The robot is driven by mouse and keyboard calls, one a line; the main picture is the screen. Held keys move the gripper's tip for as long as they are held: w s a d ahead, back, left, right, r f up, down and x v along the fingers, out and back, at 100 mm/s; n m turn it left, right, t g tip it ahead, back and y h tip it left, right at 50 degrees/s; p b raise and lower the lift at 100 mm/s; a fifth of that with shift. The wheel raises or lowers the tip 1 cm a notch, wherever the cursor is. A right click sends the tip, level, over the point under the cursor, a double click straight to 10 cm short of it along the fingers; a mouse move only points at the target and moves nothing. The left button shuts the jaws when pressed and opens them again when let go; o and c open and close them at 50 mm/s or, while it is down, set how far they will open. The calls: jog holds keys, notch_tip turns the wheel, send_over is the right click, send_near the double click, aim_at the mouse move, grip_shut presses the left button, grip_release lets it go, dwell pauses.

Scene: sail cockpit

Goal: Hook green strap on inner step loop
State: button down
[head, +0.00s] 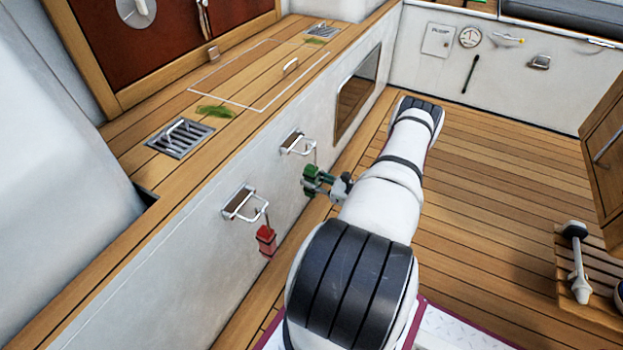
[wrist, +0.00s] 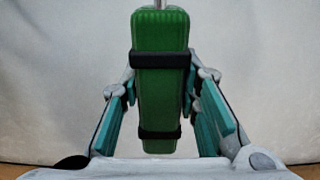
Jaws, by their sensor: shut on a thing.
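My gripper (head: 322,182) is shut on the green strap (head: 310,173), a ribbed green bundle with black bands. In the wrist view the strap (wrist: 160,85) stands upright between the teal-lined fingers (wrist: 161,98), and a thin metal piece leaves its top at the frame edge. In the head view the strap is just below the farther step loop (head: 299,146), a metal loop on the white side wall. A thin hook rises from the strap near this loop's right end; I cannot tell whether it is around the bar. The nearer step loop (head: 240,206) has a red strap (head: 266,241) hanging from it.
The white side wall (head: 170,275) runs beside my arm, with a wooden bench top (head: 240,125) above it. A grate (head: 180,138) and green leafy bits (head: 214,111) lie on the bench. The plank floor (head: 490,170) to the right is mostly clear.

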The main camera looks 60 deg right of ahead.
jog(key=c, duration=1.1)
grip_release()
jog(key=s, duration=0.8)
jog(key=s+d, duration=0.1)
jog(key=s, duration=0.3)
